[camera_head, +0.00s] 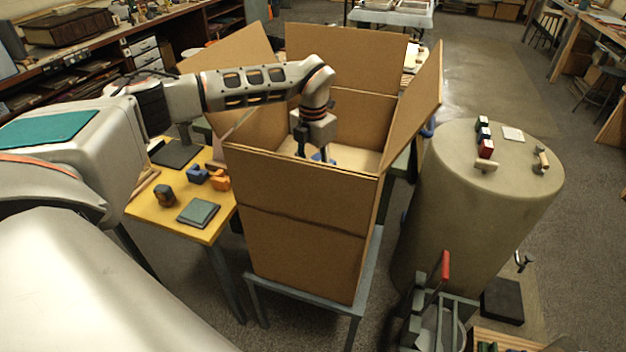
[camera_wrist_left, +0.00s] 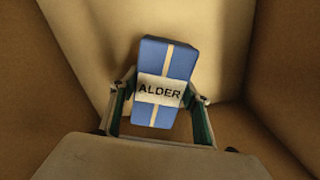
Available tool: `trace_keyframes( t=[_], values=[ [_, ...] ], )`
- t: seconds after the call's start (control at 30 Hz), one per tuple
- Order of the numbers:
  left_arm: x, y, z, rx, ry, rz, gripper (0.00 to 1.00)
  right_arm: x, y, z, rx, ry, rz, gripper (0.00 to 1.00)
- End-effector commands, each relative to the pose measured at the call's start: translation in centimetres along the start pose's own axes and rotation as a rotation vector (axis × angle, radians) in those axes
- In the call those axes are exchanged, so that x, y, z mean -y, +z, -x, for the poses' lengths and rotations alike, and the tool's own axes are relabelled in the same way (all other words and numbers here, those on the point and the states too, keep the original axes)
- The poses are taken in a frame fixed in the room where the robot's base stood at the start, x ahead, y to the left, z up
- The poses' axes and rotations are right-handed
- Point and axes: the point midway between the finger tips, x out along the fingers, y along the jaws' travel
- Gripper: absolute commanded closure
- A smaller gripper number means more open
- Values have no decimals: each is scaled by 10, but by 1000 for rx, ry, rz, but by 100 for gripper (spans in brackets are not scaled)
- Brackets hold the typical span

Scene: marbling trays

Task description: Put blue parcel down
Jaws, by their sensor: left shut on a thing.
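The blue parcel (camera_wrist_left: 165,57) has a pale stripe and a white label reading ALDER. In the left wrist view it sits between the fingers of my left gripper (camera_wrist_left: 160,101), which is shut on it. In the head view a small part of the blue parcel (camera_head: 318,157) shows below my left gripper (camera_head: 314,155), inside the large open cardboard box (camera_head: 300,225). The box's front wall hides the lower part of the gripper. I cannot tell whether the parcel touches the box floor. My right gripper is not in view.
The box stands on a grey stand (camera_head: 368,285) with its flaps raised around the opening. A yellow table (camera_head: 150,211) with small blocks is at its left. A large drum (camera_head: 490,210) with small items on top is at its right.

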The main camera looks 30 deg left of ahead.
Motion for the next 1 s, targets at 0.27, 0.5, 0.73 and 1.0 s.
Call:
trace_keyframes(
  t=[0.27, 0.5, 0.73, 1.0],
  values=[
    [0, -1, -35, -2, -1, 0, 84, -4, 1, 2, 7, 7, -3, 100],
    [0, 0, -36, 0, -1, 0, 84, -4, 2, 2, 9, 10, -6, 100],
    [0, -1, -38, -2, 0, 0, 37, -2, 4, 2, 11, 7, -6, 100],
    [0, -1, -38, -2, 0, 0, 37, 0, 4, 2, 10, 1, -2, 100]
  ],
)
